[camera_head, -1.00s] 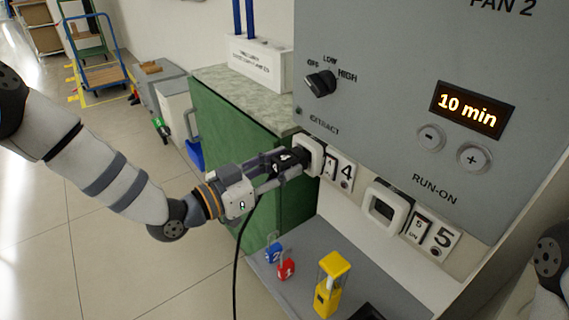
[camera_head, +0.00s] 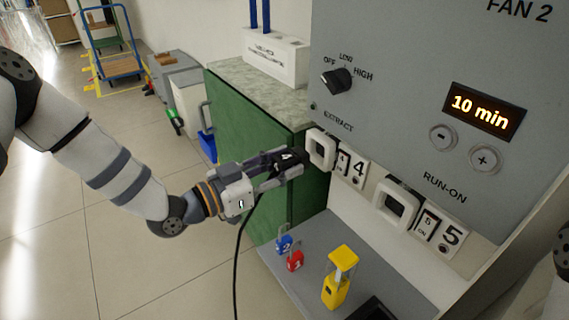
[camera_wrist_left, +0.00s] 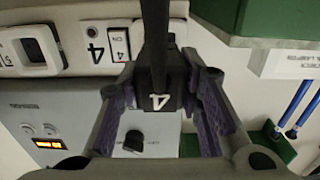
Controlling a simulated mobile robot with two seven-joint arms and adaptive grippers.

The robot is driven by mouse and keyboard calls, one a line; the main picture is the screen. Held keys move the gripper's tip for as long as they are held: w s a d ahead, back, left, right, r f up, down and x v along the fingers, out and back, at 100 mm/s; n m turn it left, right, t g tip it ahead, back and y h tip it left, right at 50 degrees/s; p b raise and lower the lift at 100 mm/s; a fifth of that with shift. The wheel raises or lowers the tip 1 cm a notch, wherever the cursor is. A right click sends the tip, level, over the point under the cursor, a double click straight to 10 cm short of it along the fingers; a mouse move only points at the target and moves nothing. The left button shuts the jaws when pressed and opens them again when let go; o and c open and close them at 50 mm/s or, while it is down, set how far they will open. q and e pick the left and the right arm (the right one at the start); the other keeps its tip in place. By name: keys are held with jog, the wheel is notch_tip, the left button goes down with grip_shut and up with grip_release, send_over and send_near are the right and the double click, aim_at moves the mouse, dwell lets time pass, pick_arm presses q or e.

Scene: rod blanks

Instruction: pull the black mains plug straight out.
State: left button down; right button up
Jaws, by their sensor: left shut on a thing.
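The black mains plug (camera_head: 287,158), marked 4, sits between the fingers of my left gripper (camera_head: 290,168), which is shut on it. In the left wrist view the plug (camera_wrist_left: 162,95) lies between the two fingers (camera_wrist_left: 165,100), its black cord crossing the view's top. In the head view the cord (camera_head: 238,245) hangs from the gripper to the floor. The white-framed socket 4 (camera_head: 320,148) is just right of the plug. The plug appears drawn back from it, with a small gap; the pins are hard to make out. My right gripper is not in view.
Socket 5 (camera_head: 396,206) is to the right, under the grey fan panel (camera_head: 400,90). A grey shelf below holds blue (camera_head: 284,245) and red (camera_head: 295,261) padlocks and a yellow object (camera_head: 338,280). A green cabinet (camera_head: 245,150) stands behind the gripper.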

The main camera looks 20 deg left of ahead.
pick_arm(q)
jog(key=shift+p+v, duration=0.4)
jog(key=shift+v, duration=0.75)
jog(key=shift+p+v, duration=0.5)
jog(key=shift+v, duration=1.4)
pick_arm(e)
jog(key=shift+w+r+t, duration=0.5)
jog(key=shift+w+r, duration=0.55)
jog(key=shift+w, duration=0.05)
